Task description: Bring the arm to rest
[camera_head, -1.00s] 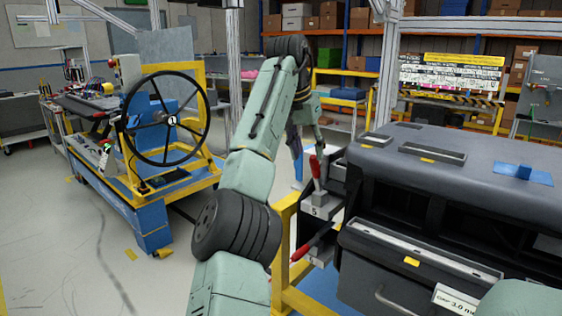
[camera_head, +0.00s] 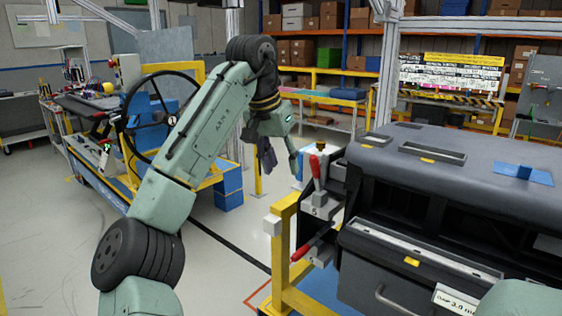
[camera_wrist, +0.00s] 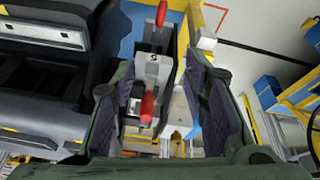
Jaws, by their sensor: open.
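My arm rises from the bottom of the head view, bends at its elbow and points my gripper (camera_head: 282,165) downward. The gripper hangs left of the dashboard module and the toggle clamp (camera_head: 316,209), with its fingers apart. In the wrist view, my gripper (camera_wrist: 160,112) has its two fingers spread wide at left and right, with nothing held between them. The clamp (camera_wrist: 152,66) with its red handles shows beyond the gap between the fingers. I cannot tell the exact distance to it.
The dark dashboard module (camera_head: 450,170) fills the right side. A yellow frame post (camera_head: 281,250) stands beside the clamp. A blue and yellow cart with a steering wheel (camera_head: 150,115) stands at the left, partly behind my arm. Open floor lies between them.

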